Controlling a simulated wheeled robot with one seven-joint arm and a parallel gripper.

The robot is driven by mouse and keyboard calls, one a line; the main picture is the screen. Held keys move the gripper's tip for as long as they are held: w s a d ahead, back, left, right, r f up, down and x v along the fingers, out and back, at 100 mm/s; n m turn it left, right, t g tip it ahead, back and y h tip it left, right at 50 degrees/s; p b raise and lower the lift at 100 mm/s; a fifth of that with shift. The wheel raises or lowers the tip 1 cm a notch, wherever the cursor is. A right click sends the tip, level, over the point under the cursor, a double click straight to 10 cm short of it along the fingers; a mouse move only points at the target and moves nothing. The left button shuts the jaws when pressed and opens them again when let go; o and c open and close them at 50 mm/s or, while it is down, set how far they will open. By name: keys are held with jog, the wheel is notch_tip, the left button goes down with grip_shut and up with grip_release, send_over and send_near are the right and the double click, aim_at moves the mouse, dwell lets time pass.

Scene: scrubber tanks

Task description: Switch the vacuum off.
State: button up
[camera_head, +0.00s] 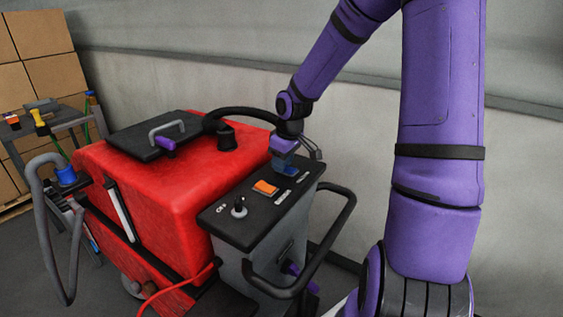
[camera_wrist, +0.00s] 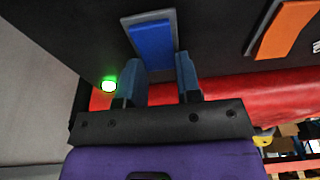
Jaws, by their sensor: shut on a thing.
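The red scrubber machine (camera_head: 175,175) has a dark control panel (camera_head: 222,222) at its rear. A blue rocker switch (camera_wrist: 153,45) in a grey frame sits on the panel, and in the head view (camera_head: 290,171) it is partly covered by my gripper. My gripper (camera_wrist: 159,72) points down at it, fingers on either side of its near end, and is shut on it. In the head view my gripper (camera_head: 285,158) is at the panel's far end. A small green lamp (camera_wrist: 109,86) glows beside the fingers.
An orange rocker switch (camera_head: 265,188) and a key-like knob (camera_head: 239,208) share the panel. A black handle bar (camera_head: 325,240) loops around the panel's near side. A black hose (camera_head: 235,112) arches behind. A tool cart (camera_head: 50,125) and boxes (camera_head: 45,50) stand left.

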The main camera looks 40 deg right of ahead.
aim_at(292, 170)
jog(key=shift+s+t, duration=0.15)
jog(key=shift+t, duration=0.45)
jog(key=shift+r, duration=0.1)
jog(key=o, duration=0.9)
jog(key=shift+d+v, duration=0.1)
jog(key=shift+v, duration=2.6)
jog(key=shift+d+v, duration=0.15)
jog(key=shift+v, duration=2.55)
